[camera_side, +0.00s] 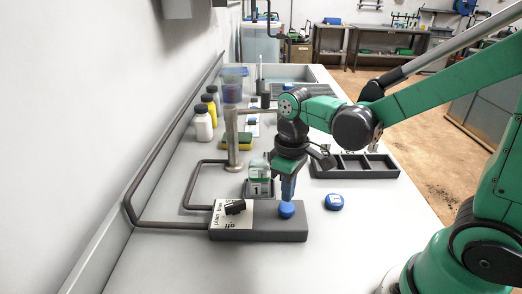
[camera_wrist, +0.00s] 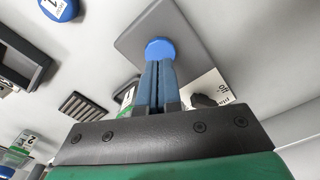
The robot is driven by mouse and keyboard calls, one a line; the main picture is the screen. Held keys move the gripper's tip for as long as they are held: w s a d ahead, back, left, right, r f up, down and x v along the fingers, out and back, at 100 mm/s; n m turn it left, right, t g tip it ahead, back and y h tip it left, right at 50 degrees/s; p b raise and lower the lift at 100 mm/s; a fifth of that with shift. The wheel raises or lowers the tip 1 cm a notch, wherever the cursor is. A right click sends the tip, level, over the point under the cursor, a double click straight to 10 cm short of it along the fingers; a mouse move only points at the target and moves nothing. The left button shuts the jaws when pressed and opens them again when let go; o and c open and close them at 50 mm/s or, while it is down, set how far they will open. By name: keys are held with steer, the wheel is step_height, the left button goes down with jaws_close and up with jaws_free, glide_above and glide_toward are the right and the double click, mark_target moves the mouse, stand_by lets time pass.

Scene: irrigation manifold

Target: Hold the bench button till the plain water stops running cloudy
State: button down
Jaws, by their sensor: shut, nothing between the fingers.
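The blue round bench button (camera_side: 287,209) sits on the right part of a dark grey box (camera_side: 270,236). My gripper (camera_side: 288,199) is shut and empty, pointing down with its blue fingertips right at the button. In the wrist view the fingertips (camera_wrist: 158,66) meet the edge of the button (camera_wrist: 160,46); whether it is pressed down I cannot tell. A black knob (camera_side: 235,207) sits on the box's white label, which reads partly "plain" and "off". A clear jar marked 1 (camera_side: 259,187) stands behind the gripper, partly hidden. No water stream is clearly visible.
A metal spout column (camera_side: 234,145) stands behind the box, with grey pipes (camera_side: 160,224) on the left. A blue lid (camera_side: 334,202) lies to the right. A black compartment tray (camera_side: 355,167) and several bottles (camera_side: 203,124) stand farther back. The front bench is clear.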

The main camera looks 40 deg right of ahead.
steer(key=shift+f, duration=1.35)
stand_by(2.3)
steer(key=shift+r, duration=3.5)
steer(key=t, duration=0.1)
steer(key=s+r+m+t, duration=0.1)
steer(key=shift+t, duration=0.4)
steer(key=t, duration=0.1)
steer(key=m+t, duration=0.1)
steer(key=t, duration=0.1)
steer(key=r+m+t, duration=0.1)
steer(key=shift+s+d, duration=0.15)
steer(key=shift+s, duration=0.1)
